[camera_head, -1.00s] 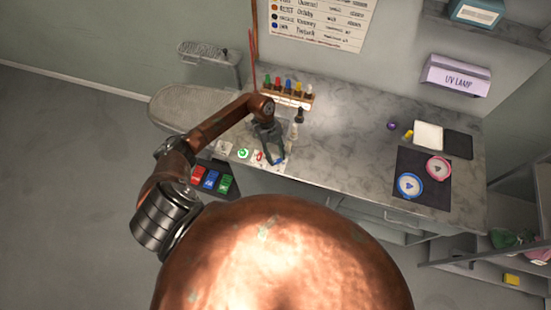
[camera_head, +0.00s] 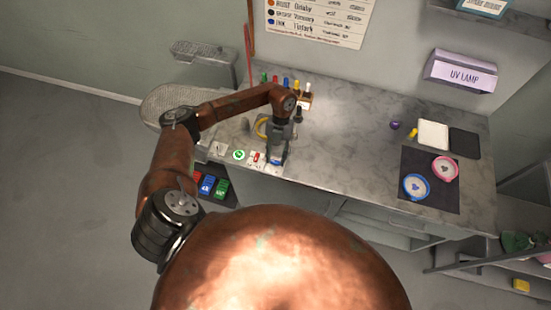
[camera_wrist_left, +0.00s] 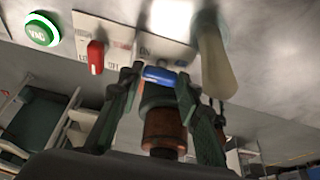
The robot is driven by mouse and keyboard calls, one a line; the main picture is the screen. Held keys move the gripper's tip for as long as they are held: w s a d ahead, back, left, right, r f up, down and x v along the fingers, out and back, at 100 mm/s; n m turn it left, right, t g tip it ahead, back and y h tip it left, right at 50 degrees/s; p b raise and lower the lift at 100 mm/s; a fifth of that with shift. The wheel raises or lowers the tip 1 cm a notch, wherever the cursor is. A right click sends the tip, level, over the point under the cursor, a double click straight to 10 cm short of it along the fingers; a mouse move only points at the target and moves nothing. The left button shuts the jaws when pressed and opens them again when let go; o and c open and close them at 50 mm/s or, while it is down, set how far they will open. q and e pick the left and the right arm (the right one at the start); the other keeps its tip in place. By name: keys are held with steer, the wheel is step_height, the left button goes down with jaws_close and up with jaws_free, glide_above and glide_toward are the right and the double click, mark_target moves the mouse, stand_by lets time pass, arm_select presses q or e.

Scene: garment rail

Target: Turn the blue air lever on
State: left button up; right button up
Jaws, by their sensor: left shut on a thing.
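The blue lever (camera_wrist_left: 160,76) is between my left gripper's fingertips in the left wrist view, on a pale panel with ON and OFF markings. My left gripper (camera_head: 274,163) is shut on it at the bench's front edge; its fingers also show in the wrist view (camera_wrist_left: 158,84). In the head view the gripper hides most of the lever. A red lever (camera_wrist_left: 95,57) stands to the left on the same kind of panel; it also shows in the head view (camera_head: 256,157). My right gripper is out of view.
A green round VAC button (camera_wrist_left: 43,30) is left of the levers. Red, blue and green blocks (camera_head: 207,186) sit below the bench front.

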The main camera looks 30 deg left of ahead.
arm_select(q)
steer(key=shift+s+m, duration=0.1)
steer(key=shift+m, duration=0.2)
stand_by(0.4)
steer(key=o, duration=1.2)
steer(key=shift+c, duration=0.2)
steer(key=shift+r, duration=0.1)
steer(key=d+v, duration=0.1)
steer(key=v, duration=1)
steer(key=shift+w+a+r, duration=0.35)
steer(key=shift+a, duration=0.05)
